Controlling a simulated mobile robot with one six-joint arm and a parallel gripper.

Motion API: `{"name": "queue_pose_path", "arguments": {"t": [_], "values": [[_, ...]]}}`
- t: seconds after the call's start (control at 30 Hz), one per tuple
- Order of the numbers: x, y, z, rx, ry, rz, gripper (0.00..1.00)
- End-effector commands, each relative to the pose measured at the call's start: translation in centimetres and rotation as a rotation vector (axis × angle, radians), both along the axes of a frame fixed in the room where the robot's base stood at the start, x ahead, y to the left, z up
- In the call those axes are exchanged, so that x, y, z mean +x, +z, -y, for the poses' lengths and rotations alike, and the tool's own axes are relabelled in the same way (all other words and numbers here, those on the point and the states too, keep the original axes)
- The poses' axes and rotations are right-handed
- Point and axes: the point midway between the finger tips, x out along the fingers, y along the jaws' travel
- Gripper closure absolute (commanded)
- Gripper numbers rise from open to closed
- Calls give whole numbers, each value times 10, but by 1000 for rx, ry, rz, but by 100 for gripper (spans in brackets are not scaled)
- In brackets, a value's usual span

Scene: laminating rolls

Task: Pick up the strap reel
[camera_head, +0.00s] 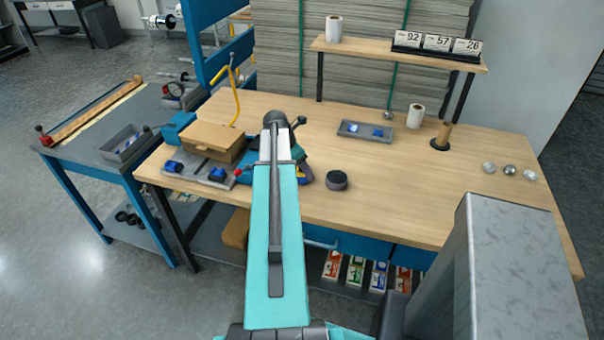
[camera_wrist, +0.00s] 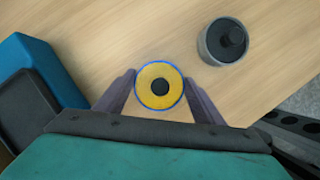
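The strap reel (camera_wrist: 160,86) seems to be the round yellow disc with a blue rim and dark centre in the wrist view. It sits between the two fingers of my gripper (camera_wrist: 160,80), one on each side. The fingers are very close to its rim; I cannot tell whether they press on it or whether it is off the table. In the head view, my arm hides most of the gripper area; a patch of blue and yellow (camera_head: 304,172) shows just right of my arm.
A blue block and a dark tray (camera_wrist: 22,110) lie to the left in the wrist view. A brown box (camera_head: 213,142) stands left of my arm. The table's middle right is clear.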

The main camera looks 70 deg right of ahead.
Motion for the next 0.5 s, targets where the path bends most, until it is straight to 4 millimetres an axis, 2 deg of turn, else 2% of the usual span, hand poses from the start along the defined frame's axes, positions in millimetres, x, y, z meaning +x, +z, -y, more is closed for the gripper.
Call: {"name": "queue_pose_path", "arguments": {"t": [0.5], "values": [[0, 5, 0, -1, 0, 0, 66]]}}
